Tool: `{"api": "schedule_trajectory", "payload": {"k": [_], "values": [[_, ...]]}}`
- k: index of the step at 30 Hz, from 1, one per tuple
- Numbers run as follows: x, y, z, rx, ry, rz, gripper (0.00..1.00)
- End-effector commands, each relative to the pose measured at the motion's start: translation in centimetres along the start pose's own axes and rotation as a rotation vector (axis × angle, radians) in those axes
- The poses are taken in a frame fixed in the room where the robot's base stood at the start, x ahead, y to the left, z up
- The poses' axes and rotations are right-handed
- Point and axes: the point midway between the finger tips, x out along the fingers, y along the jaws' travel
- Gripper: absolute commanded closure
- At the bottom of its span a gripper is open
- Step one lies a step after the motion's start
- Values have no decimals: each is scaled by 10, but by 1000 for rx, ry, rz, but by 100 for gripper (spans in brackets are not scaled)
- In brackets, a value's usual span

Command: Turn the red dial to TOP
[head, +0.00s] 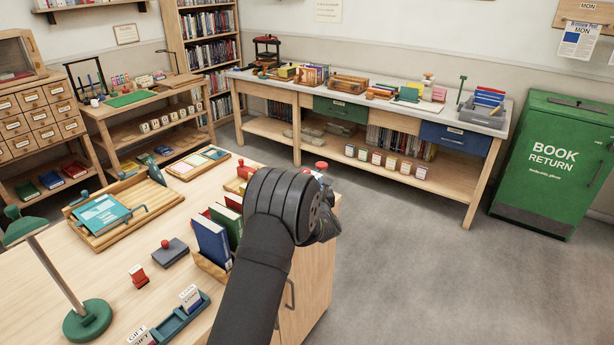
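I cannot make out a red dial or a TOP mark in the head view. Small red parts show near my arm: a red-topped object (321,166) just beyond my wrist, and a small red piece (241,163) on a low box left of the wrist. I cannot tell whether either is the dial. My gripper (324,228) is at the right edge of the wooden desk (130,240), mostly hidden behind my thick black wrist. Its fingertips do not show clearly, so I cannot see whether it is open or touching anything.
Books (211,240) stand in a holder left of my arm. A green lamp (87,318), a blue tray (175,322), a red stamp (138,276) and a book cradle (105,215) occupy the desk. A long bench (375,104) and a green book return (552,165) stand beyond open floor.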

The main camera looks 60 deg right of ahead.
Motion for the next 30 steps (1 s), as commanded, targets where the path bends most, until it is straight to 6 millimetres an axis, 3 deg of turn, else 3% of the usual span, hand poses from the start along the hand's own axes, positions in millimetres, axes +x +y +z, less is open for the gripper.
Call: {"api": "schedule_trajectory", "payload": {"k": [6,12,25,30], "values": [[36,1,0,1,-1,1,48],[56,1,0,0,-1,1,48],[63,0,0,1,0,0,48],[63,0,0,1,0,0,80]]}}
